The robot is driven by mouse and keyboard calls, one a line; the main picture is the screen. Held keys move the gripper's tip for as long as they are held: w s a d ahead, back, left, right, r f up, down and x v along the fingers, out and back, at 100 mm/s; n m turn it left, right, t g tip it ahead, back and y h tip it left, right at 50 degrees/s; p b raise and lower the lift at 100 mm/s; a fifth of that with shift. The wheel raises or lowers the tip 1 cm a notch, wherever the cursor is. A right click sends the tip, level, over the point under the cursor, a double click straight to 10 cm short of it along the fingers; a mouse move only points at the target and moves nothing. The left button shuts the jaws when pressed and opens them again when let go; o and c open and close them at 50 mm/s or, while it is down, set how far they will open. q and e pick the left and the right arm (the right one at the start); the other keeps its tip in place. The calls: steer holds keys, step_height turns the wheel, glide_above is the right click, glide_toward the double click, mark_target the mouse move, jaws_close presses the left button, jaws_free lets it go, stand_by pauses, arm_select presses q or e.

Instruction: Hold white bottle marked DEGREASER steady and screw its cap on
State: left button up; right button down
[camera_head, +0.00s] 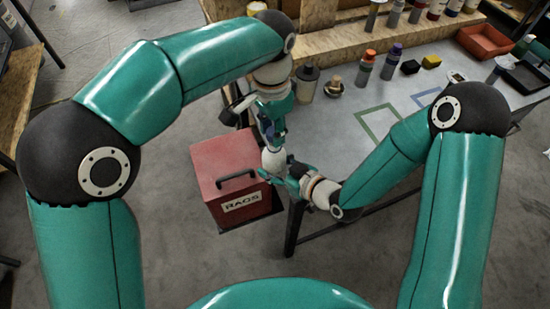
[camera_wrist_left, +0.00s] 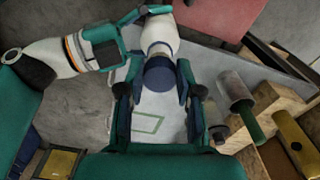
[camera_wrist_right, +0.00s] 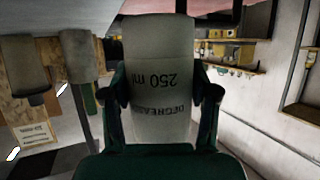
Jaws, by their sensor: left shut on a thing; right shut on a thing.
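The white bottle (camera_head: 274,160) is held in the air beside the table's near left corner. In the right wrist view the bottle (camera_wrist_right: 158,70) shows "250 ml" and "DEGREASER" upside down. My right gripper (camera_wrist_right: 160,88) is shut around its body; in the head view this gripper (camera_head: 287,177) comes in from the right. The dark blue cap (camera_wrist_left: 158,74) sits in line with the bottle's neck end in the left wrist view. My left gripper (camera_wrist_left: 158,88) is shut on the cap, above the bottle in the head view (camera_head: 271,128). The thread is hidden, so I cannot tell how far it is engaged.
A red bin marked RAGS (camera_head: 230,180) stands on the floor beside the grippers. The table (camera_head: 345,135) carries a green outlined square (camera_head: 380,122), several bottles along its back, and a red tray (camera_head: 485,41). The table's middle is clear.

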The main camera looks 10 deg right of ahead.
mark_target(274, 161)
arm_select(q)
steer(key=shift+f, duration=0.15)
stand_by(0.3)
steer(key=shift+f, duration=0.75)
steer(key=shift+f, duration=0.6)
